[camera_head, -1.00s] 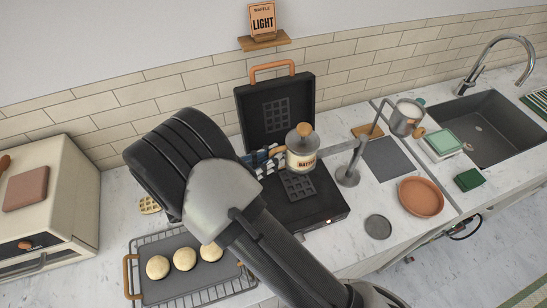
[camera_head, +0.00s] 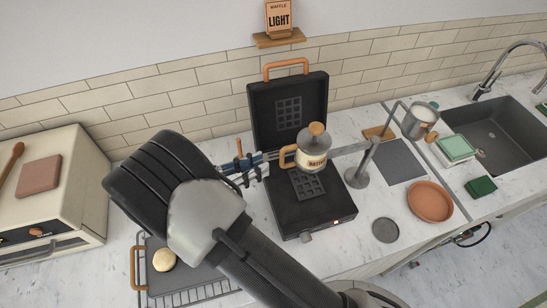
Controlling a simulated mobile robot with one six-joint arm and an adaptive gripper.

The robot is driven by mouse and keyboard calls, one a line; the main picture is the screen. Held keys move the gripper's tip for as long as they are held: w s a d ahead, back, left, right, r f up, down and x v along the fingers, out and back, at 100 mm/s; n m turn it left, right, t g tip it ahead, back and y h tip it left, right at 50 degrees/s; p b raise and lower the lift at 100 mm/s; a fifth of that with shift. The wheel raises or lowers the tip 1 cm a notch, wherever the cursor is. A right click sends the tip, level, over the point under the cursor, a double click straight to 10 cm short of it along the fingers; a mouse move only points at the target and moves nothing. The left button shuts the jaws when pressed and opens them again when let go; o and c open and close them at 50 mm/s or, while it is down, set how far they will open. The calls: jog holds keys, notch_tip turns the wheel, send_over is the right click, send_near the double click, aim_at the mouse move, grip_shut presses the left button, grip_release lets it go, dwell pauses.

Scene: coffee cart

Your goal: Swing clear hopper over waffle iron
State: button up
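A cup-like hopper (camera_head: 414,124), grey and seemingly see-through, with an orange handle hangs on a bent rod to the right of the waffle iron. A cream hopper (camera_head: 313,157) marked like "BATTER", with a grey lid and orange knob, sits above the open waffle iron (camera_head: 325,214). A bar runs from it to a grey post (camera_head: 357,178) right of the iron; the bent rod also rises near this post. My gripper (camera_head: 252,168) is left of the cream hopper, apparently just short of its orange handle (camera_head: 287,157). Its fingers are too small to read.
The iron's raised lid (camera_head: 275,128) stands behind. A terracotta dish (camera_head: 430,201), grey disc (camera_head: 385,229), dark mat (camera_head: 400,168) and sink (camera_head: 497,130) are to the right. A rack tray (camera_head: 190,292) with a dough ball is partly hidden by my arm. An oven (camera_head: 45,185) stands left.

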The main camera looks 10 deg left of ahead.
jog(key=v, duration=0.4)
jog(key=shift+s+a, duration=0.2)
jog(key=shift+a, duration=0.05)
jog(key=d+r+m+g+y+b, duration=0.2)
jog(key=d+r+m+g, duration=0.25)
jog(key=d, duration=0.45)
jog(key=d+r+m+g+y+b, duration=0.1)
jog(key=d+r+m+g+y, duration=0.15)
jog(key=d+m+g, duration=0.5)
jog(key=s+d+r+m+t+y+b, duration=0.1)
jog(key=s+d+m+t+y+b, duration=0.3)
jog(key=s+d+m+y, duration=0.6)
jog(key=s+d+m+t, duration=0.1)
jog(key=s+m+t, duration=0.1)
jog(key=s+m, duration=0.1)
jog(key=shift+s+r+b, duration=0.25)
jog(key=shift+s+b, duration=0.05)
jog(key=shift+b, duration=0.1)
jog(key=shift+c, duration=0.5)
dwell(0.5)
